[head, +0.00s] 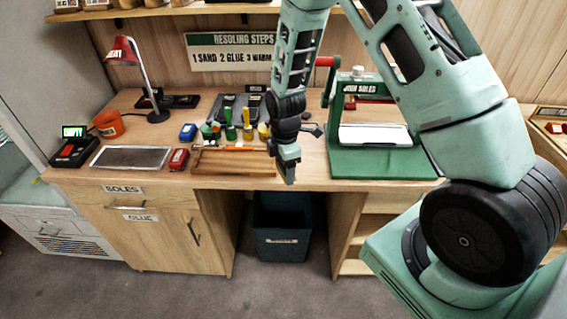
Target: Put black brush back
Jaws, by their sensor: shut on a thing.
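My gripper (289,176) points down over the front edge of the workbench, just right of a shallow wooden tray (232,169). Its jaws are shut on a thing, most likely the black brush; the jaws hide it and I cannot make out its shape. A grey rack (240,104) stands behind the tray. A thin tool with an orange part (238,149) lies along the tray's back edge.
A green press (378,159) marked for soles stands right of my gripper. A dark bin (282,240) stands under the bench.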

